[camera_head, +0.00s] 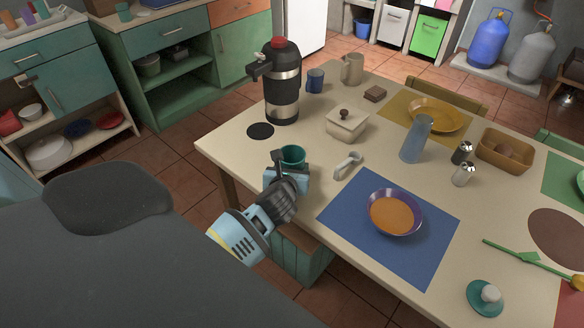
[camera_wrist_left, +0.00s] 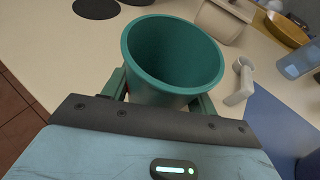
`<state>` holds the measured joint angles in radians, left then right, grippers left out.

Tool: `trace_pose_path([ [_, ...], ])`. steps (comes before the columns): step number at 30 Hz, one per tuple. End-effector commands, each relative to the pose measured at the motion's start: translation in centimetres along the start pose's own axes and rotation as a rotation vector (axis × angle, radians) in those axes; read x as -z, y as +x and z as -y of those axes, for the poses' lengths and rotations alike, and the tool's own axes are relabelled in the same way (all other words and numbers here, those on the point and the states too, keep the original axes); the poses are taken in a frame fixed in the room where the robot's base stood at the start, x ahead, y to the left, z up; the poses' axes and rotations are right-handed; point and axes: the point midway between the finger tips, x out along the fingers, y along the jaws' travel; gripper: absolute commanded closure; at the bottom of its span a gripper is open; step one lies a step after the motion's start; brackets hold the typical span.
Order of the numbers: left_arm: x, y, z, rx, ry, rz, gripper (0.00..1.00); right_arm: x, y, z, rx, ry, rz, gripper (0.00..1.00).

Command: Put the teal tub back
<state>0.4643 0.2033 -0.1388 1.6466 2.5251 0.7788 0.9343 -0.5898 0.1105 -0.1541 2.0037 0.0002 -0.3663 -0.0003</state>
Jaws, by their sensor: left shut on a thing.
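The teal tub (camera_head: 292,154) is upright, open at the top and looks empty inside. My left gripper (camera_head: 285,168) is shut on it near the table's left front edge. In the left wrist view the tub (camera_wrist_left: 165,85) sits between the two teal fingers of the left gripper (camera_wrist_left: 162,100), its rim tilted towards the camera. The gripper hides the tub's lower part in the head view, and I cannot tell whether its base touches the table. My right gripper is not in view.
A black disc (camera_head: 260,131) and a tall black and steel flask (camera_head: 283,88) stand behind the tub. A lidded cream box (camera_head: 346,127) and a white handled utensil (camera_head: 347,166) are to its right. A purple bowl (camera_head: 372,213) is on a blue mat (camera_head: 423,267).

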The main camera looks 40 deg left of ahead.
Motion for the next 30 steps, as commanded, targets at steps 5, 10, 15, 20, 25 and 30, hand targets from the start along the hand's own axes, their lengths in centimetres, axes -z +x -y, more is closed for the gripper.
trace_pose_path([
  [5, 0.3, 0.1, -0.1, -0.001, 0.0, 0.0, 0.37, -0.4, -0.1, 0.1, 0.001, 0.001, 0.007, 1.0],
  [10, 0.3, 0.1, 0.0, -0.001, 0.0, 0.0, 0.2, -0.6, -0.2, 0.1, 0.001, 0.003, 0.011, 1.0],
  [15, 0.3, 0.1, 0.0, -0.001, 0.0, 0.0, 0.2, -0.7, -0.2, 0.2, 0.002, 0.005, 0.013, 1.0],
  [20, -0.2, -0.1, 0.0, 0.001, 0.0, 0.001, 0.2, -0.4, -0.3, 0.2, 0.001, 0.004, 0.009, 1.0],
  [25, -0.1, -2.3, 0.0, 0.001, -0.002, 0.0, 0.2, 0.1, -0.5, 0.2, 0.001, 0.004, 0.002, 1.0],
  [30, -0.1, -5.6, 0.0, 0.002, -0.004, 0.0, 0.2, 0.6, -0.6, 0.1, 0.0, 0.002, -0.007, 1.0],
])
